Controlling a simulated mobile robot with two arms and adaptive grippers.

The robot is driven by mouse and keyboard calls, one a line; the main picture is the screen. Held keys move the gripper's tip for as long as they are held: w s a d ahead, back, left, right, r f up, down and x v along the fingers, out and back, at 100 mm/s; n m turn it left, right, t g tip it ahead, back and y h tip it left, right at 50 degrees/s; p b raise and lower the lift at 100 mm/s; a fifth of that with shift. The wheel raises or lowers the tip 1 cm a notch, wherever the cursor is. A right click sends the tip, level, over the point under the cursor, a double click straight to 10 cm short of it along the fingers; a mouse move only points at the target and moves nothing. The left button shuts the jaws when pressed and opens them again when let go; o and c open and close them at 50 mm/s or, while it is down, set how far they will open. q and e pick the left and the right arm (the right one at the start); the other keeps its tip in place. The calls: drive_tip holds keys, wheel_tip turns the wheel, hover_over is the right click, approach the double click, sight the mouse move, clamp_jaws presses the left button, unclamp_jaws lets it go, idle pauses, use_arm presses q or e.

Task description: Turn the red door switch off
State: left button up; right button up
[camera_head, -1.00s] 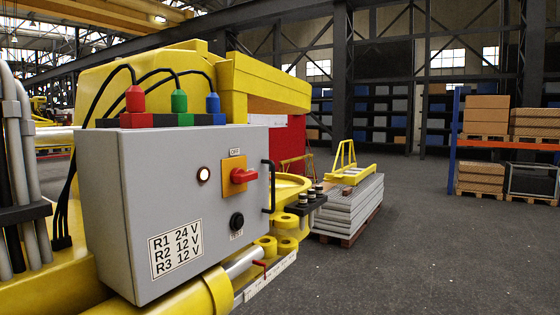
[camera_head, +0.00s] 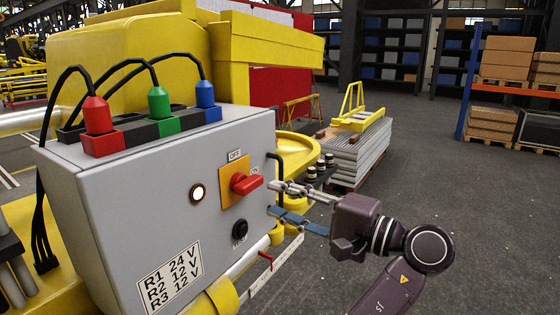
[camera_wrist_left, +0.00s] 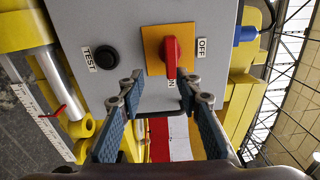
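The red switch (camera_head: 246,184) sits on an orange plate on the front of a grey control box (camera_head: 130,200). Its knob points right, toward the ON label, with OFF above. In the left wrist view the red knob (camera_wrist_left: 171,58) points down toward ON, just ahead of the fingertips. My left gripper (camera_head: 274,198) is open at the right edge of the box. In the left wrist view the gripper (camera_wrist_left: 159,83) has its fingers spread, with nothing held. My right gripper is not in view.
A dark door handle (camera_head: 279,166) stands by the gripper, partly hidden by it. A lit lamp (camera_head: 198,192) and a black TEST button (camera_head: 240,229) are on the box front. Red, green and blue plugs (camera_head: 158,102) stand on top. Open floor lies right of the box.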

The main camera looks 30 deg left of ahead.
sight(253, 187)
use_arm(q)
drive_tip(key=shift+s+a+r+n+g+p, duration=0.15)
drive_tip(key=shift+s+r+n, duration=0.15)
drive_tip(key=shift+r, duration=0.25)
drive_tip(key=shift+s+r+n+g+p, duration=0.15)
drive_tip(key=shift+s+r+n, duration=0.1)
drive_tip(key=shift+r, duration=0.3)
drive_tip(key=a+p, duration=0.3)
drive_tip(key=a, duration=0.3)
drive_tip(key=shift+w+a+f+p, duration=0.1)
drive_tip(key=shift+w+a+p, duration=0.15)
drive_tip(key=shift+a, duration=0.25)
drive_tip(key=shift+s, duration=0.1)
drive_tip(key=shift+d, duration=0.1)
drive_tip(key=shift+c, duration=0.3)
drive_tip(key=c, duration=0.7)
